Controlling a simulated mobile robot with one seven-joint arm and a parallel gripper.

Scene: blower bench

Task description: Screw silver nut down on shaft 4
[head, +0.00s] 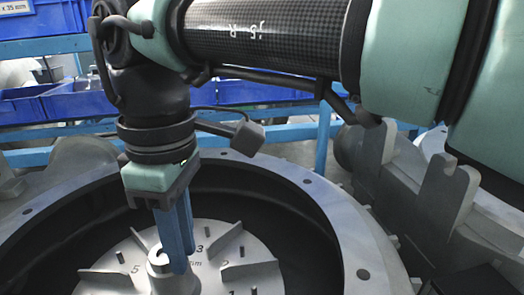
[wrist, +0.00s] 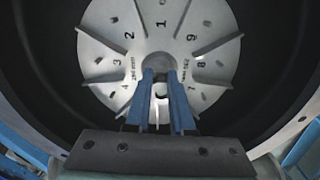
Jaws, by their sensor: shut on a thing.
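My gripper (head: 180,268) points down over the numbered silver impeller (head: 250,270), beside its central hub (head: 158,256). Its two blue fingers are close together. In the wrist view the fingertips (wrist: 161,78) lie over the hub area, with a small silver piece, seemingly the silver nut (wrist: 161,90), between them. The nut is mostly hidden by the fingers, and I cannot see it in the head view. Thin upright studs stand near the numbers on the impeller. In the head view 1, 2, 3 and 5 are readable; shaft 4 cannot be clearly picked out.
The impeller (wrist: 100,30) sits deep inside a round dark housing with a grey bolted rim (head: 345,240). Raised vanes (head: 225,238) stand between the studs. Grey castings (head: 450,195) stand at right. Blue bins (head: 55,102) and a blue rack are behind.

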